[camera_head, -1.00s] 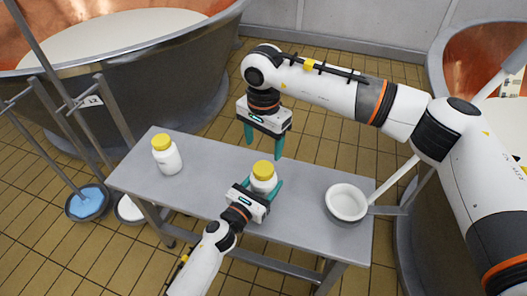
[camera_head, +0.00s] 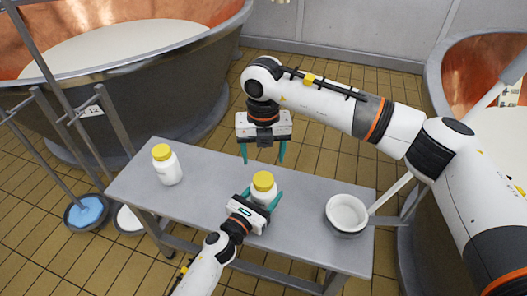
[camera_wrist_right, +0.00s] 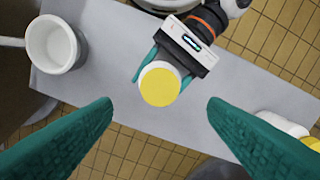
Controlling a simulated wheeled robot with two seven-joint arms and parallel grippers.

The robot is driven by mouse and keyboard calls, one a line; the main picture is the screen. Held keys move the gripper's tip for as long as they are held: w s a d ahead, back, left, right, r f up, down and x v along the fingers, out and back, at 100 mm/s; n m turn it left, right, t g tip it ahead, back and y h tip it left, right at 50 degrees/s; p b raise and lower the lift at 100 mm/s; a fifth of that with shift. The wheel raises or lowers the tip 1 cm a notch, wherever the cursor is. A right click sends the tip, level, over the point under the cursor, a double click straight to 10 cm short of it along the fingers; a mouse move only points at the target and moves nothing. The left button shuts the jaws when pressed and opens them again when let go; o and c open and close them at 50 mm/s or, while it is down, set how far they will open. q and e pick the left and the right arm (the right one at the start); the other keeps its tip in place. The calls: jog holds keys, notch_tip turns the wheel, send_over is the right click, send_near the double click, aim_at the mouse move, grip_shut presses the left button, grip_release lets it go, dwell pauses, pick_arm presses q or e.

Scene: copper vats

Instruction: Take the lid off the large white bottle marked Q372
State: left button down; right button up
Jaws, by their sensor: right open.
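A white bottle (camera_head: 262,192) with a yellow lid (camera_head: 263,181) stands upright at the middle of the bench. My left gripper (camera_head: 261,197) has its teal fingers on both sides of its body and appears shut on it; the lid is clear of them. My right gripper (camera_head: 262,162) is open and empty, pointing down above the bench. In the right wrist view the yellow lid (camera_wrist_right: 160,87) shows between and beyond the open fingers, well below them. A second yellow-lidded white bottle (camera_head: 167,168) stands at the bench's left end. I cannot read a mark on either bottle.
The grey bench (camera_head: 210,188) has bare space between the bottles. A white bowl-like vessel with a long handle (camera_head: 346,213) stands at the bench's right end. Copper vats (camera_head: 150,60) rise behind left and at right. Buckets (camera_head: 87,211) stand on the floor at left.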

aim_at(263, 179)
jog(key=m, duration=0.8)
jog(key=shift+m, duration=0.4)
jog(key=shift+f, duration=4)
jog(key=shift+c, duration=0.6)
